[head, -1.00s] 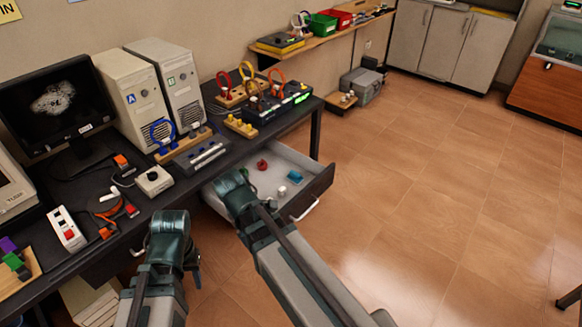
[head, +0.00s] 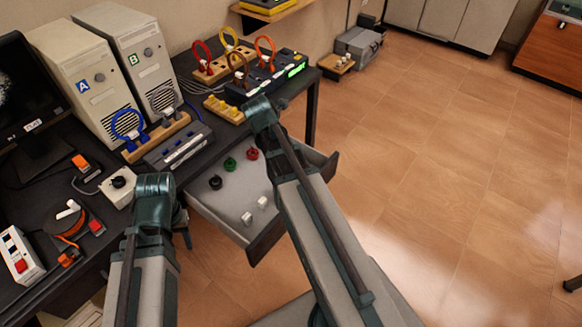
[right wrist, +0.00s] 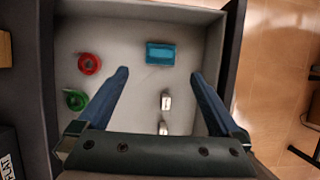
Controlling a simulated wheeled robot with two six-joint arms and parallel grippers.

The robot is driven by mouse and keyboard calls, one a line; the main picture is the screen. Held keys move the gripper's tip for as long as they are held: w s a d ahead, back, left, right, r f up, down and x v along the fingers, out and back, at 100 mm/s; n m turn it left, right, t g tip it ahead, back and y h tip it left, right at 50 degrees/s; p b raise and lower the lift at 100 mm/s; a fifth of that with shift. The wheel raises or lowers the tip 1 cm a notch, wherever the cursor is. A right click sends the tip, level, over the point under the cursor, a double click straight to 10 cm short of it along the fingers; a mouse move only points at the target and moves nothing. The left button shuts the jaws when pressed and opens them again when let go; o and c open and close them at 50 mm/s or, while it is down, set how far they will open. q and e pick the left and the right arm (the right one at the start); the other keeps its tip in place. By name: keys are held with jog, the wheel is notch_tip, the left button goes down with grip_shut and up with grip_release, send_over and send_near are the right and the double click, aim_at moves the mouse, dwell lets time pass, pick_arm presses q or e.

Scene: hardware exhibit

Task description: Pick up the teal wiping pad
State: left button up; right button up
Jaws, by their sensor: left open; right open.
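The teal wiping pad (right wrist: 160,53) lies flat in the open drawer, near its far side in the right wrist view. In the head view my right arm hides it. My right gripper (right wrist: 160,76) is open and empty above the drawer (head: 211,203); the pad shows between and beyond its fingertips, not held. My left gripper (head: 185,229) is open below its wrist beside the desk's front edge, partly hidden by its own arm.
Red (right wrist: 89,64) and green (right wrist: 76,99) round pieces, a black one (head: 215,183) and two small white blocks (right wrist: 165,102) lie in the drawer. The desk (head: 62,200) carries two computer towers (head: 85,80) and electrical parts.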

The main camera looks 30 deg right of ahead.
jog(key=b+x, duration=0.6)
jog(key=x, duration=0.1)
jog(key=shift+f+b, duration=0.3)
jog(key=shift+d+f+b, duration=0.15)
jog(key=shift+f+b, duration=0.15)
jog(key=shift+f, duration=0.05)
jog(key=shift+r, duration=0.1)
jog(key=b+x, duration=0.5)
jog(key=shift+f, duration=0.2)
jog(key=shift+s, duration=0.1)
jog(key=shift+r, duration=0.1)
jog(key=c, duration=1.1)
